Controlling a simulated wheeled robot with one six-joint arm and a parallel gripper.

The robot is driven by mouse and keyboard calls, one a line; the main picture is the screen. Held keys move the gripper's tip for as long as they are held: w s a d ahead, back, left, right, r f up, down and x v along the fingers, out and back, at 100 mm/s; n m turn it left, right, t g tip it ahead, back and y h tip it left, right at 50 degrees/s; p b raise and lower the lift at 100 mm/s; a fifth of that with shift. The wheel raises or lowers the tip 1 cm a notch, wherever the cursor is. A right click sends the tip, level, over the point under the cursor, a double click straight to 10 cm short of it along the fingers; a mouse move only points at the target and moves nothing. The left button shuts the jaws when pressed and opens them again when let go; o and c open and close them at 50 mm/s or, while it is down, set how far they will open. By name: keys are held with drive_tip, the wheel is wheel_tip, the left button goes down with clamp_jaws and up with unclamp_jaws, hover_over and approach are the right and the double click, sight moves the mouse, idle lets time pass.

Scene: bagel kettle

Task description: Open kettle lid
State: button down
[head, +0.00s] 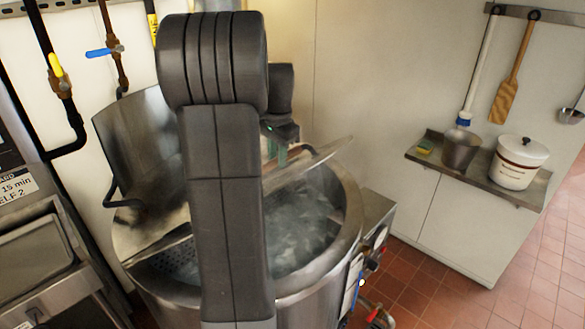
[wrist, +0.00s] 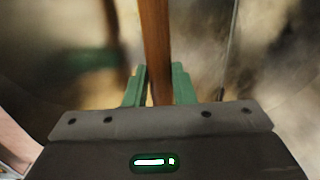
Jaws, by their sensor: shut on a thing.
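The big round steel kettle (head: 340,255) stands in the middle of the head view, with bubbling water (head: 305,220) inside. A tilted steel lid panel (head: 325,155) is raised over its right side, seen nearly edge-on. My gripper (head: 283,145), partly hidden by my arm in the head view, is at this panel. In the wrist view, its green fingers (wrist: 160,85) are shut on a brown bar-shaped handle (wrist: 155,35). Behind the bar is a blurred shiny metal surface with a greenish reflection. Another steel panel (head: 135,140) stands upright at the kettle's left.
A wall shelf (head: 430,160) at right holds a metal pot (head: 461,150), a white lidded crock (head: 518,162) and a sponge (head: 424,146). A wooden paddle (head: 510,90) hangs above. A steel appliance (head: 45,270) stands at left, near pipes (head: 60,85). Tiled floor (head: 480,300) at right is clear.

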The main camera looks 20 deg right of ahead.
drive_tip(key=w+a+r, duration=0.3)
drive_tip(key=w+a, duration=0.3)
drive_tip(key=w, duration=0.3)
drive_tip(key=w+a+r, duration=0.3)
drive_tip(key=w+a, duration=0.2)
drive_tip(key=w, duration=0.5)
drive_tip(key=shift+a+p, duration=0.35)
drive_tip(key=c, duration=2.1)
unclamp_jaws()
drive_tip(key=shift+w+a+f, duration=0.2)
drive_tip(key=shift+w+a, duration=0.25)
drive_tip(key=shift+w, duration=0.3)
drive_tip(key=o, duration=0.9)
drive_tip(key=shift+f, duration=0.1)
drive_tip(key=shift+c, duration=0.2)
drive_tip(key=shift+w, duration=0.35)
drive_tip(key=shift+r, duration=0.3)
drive_tip(key=shift+d+r, duration=0.1)
